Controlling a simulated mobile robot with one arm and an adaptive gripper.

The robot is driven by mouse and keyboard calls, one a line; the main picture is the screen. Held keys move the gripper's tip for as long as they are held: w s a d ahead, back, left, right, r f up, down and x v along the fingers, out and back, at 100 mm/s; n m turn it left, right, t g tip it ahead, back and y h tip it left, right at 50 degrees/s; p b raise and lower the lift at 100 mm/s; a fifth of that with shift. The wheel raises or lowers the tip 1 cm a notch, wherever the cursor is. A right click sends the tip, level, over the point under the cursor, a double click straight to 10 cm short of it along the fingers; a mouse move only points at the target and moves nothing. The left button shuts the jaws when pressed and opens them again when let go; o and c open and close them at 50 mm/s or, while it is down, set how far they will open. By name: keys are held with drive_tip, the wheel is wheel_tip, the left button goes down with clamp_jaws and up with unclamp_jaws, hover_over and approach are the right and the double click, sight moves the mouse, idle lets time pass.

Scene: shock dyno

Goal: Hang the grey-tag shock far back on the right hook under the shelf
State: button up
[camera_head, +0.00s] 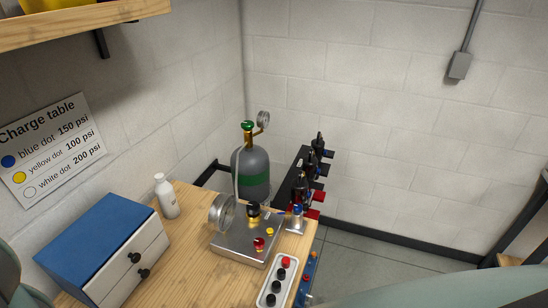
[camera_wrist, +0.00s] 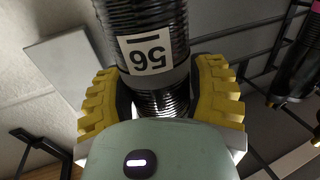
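In the wrist view my gripper (camera_wrist: 160,92) has its yellow ridged fingers on both sides of a dark, ribbed shock (camera_wrist: 152,22), closed around its narrower threaded part. The shock carries a white label with black digits; no grey tag is clear in this view. In the head view my gripper and the held shock are not visible. A wooden shelf (camera_head: 85,22) crosses the upper left. A short black piece (camera_head: 102,43) hangs under it; I cannot tell whether it is a hook or a bracket.
A workbench (camera_head: 188,248) bears a blue-topped drawer box (camera_head: 100,240), a white bottle (camera_head: 166,196) and a metal charging unit (camera_head: 245,240). Behind stand a gas cylinder (camera_head: 250,170) and a rack with several shocks (camera_head: 318,150). Another shock (camera_wrist: 296,65) hangs right in the wrist view.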

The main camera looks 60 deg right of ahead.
drive_tip(key=o, duration=0.6)
drive_tip(key=shift+c, duration=0.2)
drive_tip(key=shift+f, duration=0.1)
drive_tip(key=v, duration=1.2)
